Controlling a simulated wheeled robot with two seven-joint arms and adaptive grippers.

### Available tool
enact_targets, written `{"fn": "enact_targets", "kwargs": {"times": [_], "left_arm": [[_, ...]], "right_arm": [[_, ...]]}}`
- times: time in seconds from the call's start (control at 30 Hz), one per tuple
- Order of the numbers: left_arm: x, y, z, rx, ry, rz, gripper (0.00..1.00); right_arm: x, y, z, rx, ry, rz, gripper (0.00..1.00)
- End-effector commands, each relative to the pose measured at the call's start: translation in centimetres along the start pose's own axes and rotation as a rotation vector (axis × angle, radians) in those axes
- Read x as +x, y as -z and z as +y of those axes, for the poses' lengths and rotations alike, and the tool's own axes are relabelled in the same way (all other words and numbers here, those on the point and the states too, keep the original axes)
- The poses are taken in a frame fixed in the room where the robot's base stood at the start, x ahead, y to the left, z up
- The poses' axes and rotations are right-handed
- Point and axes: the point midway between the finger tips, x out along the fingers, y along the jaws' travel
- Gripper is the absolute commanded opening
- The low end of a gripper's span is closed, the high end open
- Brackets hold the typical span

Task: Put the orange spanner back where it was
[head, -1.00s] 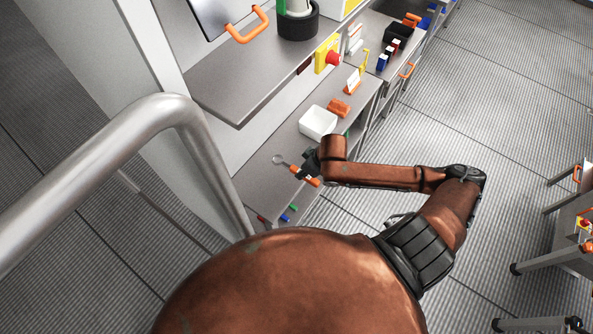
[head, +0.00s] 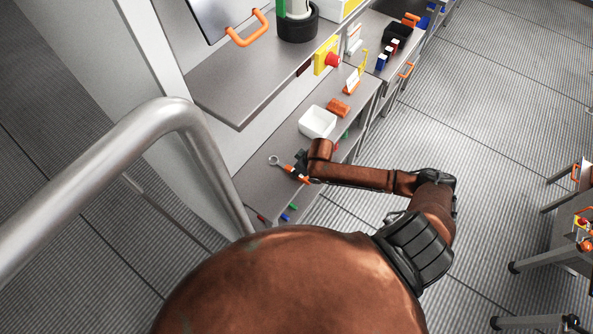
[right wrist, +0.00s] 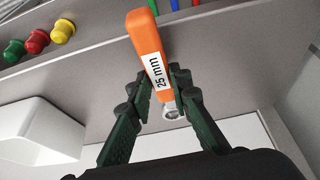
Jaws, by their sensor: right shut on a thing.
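The orange spanner (head: 289,168) is at the lower grey bench, with its metal ring end to the left and its orange handle toward the bench's front edge. My right gripper (head: 299,170) is around it. In the right wrist view, the spanner's orange handle (right wrist: 147,40) bears a "25 mm" label and passes between the two dark fingers of the right gripper (right wrist: 161,85), which are shut on it. Part of the metal end shows below the handle there. I cannot tell whether the spanner touches the bench. My left gripper is not in view.
A white bin (head: 317,122) and an orange block (head: 338,107) stand farther along the lower bench (head: 262,185). Small coloured pieces (head: 284,217) line its front edge. An upper shelf (head: 243,88) overhangs behind. Coloured knobs (right wrist: 37,41) show in the wrist view.

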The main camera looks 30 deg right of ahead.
Motion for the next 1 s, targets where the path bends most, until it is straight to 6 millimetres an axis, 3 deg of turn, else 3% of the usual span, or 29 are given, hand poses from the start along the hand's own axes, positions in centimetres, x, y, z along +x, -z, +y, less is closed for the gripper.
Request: {"fn": "enact_targets", "kwargs": {"times": [0.17, 0.2, 0.4, 0.77, 1.0], "left_arm": [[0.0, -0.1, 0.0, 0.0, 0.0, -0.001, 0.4], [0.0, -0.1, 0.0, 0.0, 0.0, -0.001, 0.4], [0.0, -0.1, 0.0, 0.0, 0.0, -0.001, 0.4], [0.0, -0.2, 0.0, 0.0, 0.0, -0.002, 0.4], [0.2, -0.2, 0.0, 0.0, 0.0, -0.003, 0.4]], "right_arm": [[0.3, -0.1, 0.0, 0.001, 0.0, 0.001, 0.0], [0.2, -0.1, 0.0, 0.001, 0.0, 0.0, 0.21], [0.2, -0.1, 0.0, 0.001, 0.0, -0.001, 0.35], [-0.2, 0.0, 0.0, 0.0, -0.001, 0.0, 0.36], [-4.0, 0.0, 0.1, -0.002, -0.002, 0.001, 0.36]]}}
